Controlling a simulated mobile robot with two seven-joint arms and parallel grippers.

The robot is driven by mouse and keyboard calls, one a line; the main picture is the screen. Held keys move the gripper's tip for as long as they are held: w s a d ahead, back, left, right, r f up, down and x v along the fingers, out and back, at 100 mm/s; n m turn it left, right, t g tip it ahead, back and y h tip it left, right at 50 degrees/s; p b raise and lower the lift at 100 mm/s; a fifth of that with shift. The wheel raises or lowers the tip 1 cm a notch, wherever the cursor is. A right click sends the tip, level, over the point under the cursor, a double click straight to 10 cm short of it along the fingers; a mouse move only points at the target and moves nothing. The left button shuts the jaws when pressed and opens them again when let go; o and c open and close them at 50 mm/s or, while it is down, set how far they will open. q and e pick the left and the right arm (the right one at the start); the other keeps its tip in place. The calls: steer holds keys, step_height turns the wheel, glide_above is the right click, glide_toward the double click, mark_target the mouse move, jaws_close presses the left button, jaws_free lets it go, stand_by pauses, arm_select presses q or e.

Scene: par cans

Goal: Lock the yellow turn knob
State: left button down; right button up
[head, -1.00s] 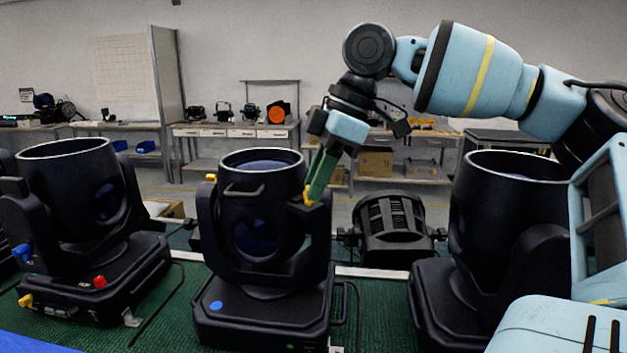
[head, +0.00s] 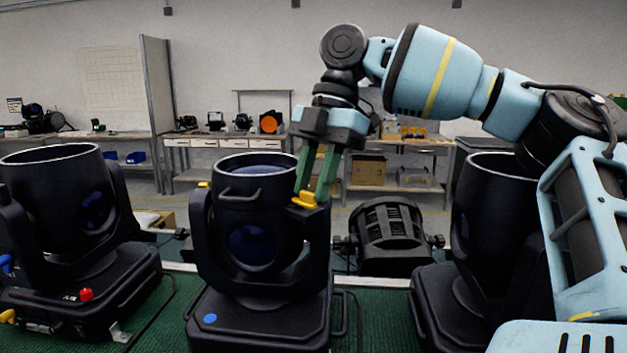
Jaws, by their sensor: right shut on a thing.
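The yellow turn knob (head: 305,200) sits on top of the right yoke arm of the middle black moving-head light (head: 245,260). My right gripper (head: 312,193) comes down from above, its two green fingers shut on the knob, one on each side. The fingertips hide part of the knob. Another yellow piece (head: 204,184) shows at the top of the light's left yoke arm, mostly hidden. My left gripper is not in view.
Similar black lights stand at left (head: 60,230) and right (head: 490,230) on the green surface (head: 385,318). A ribbed black lamp (head: 388,236) lies behind, right of the middle light. Workbenches with lamps and boxes stand along the back wall.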

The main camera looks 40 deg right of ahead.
stand_by(0.5)
steer(key=o, duration=1)
steer(key=shift+c, duration=0.2)
steer(key=shift+o, duration=0.2)
steer(key=shift+s, duration=0.1)
